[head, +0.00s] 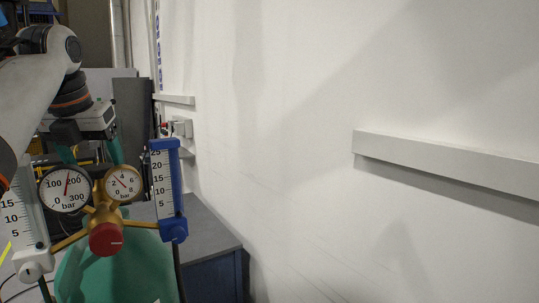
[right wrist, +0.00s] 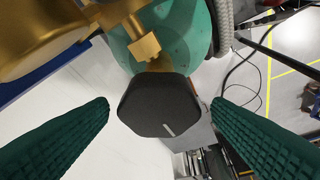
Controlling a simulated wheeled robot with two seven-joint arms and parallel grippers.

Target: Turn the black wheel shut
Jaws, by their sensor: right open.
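The black wheel (right wrist: 160,105) shows in the right wrist view. It is a dark faceted knob with a short white mark near its lower edge, in front of a brass valve (right wrist: 145,48) on a green cylinder (right wrist: 180,25). My right gripper (right wrist: 160,108) is open, with one green finger on each side of the wheel and visible gaps to it. In the head view my right gripper (head: 90,152) reaches down behind the gauges, where the wheel is hidden. The green cylinder (head: 130,262) stands below them. My left gripper is not in view.
Two round gauges, a left gauge (head: 64,189) and a right gauge (head: 124,184), sit above a red knob (head: 106,239). A white flowmeter (head: 25,225) and a blue flowmeter (head: 166,190) flank them. A white wall (head: 300,110) closes the right side.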

